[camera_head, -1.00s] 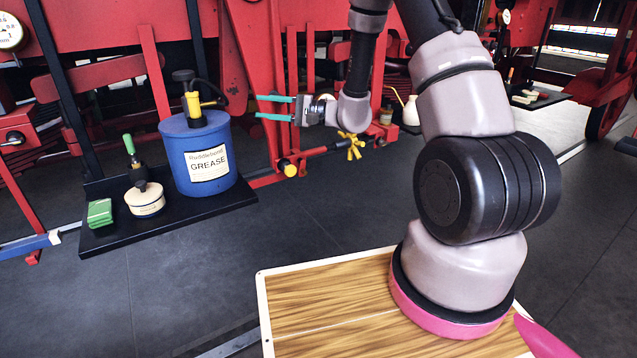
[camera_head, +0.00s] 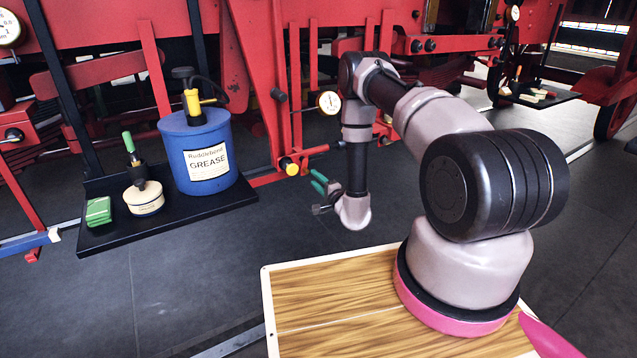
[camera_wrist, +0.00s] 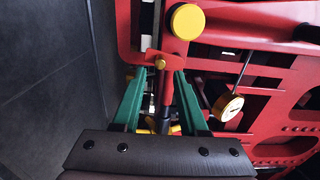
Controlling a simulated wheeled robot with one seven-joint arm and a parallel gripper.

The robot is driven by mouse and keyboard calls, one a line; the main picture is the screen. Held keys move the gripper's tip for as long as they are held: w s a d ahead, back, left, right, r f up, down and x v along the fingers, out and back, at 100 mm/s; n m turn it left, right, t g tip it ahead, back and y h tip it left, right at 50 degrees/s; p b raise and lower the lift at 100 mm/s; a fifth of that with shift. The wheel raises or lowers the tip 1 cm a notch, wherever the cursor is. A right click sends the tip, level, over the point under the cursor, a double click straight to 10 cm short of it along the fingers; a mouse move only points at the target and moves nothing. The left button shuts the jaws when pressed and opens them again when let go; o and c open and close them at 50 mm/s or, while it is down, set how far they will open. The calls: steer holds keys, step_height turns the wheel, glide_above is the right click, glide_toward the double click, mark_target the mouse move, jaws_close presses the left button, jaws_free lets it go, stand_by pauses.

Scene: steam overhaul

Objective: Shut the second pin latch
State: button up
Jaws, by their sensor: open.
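A pin latch on the red frame shows in the head view as a yellow round end (camera_head: 290,168) with a short red bar running right. The yellow round end also shows at the top of the wrist view (camera_wrist: 187,21). I cannot tell whether the latch is shut.
A dial gauge (camera_head: 329,102) sits above the latch. Dark floor (camera_head: 200,290) in front is clear.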

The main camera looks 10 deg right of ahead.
mark_target(308, 173)
steer(key=shift+x, duration=2.8)
jaws_close()
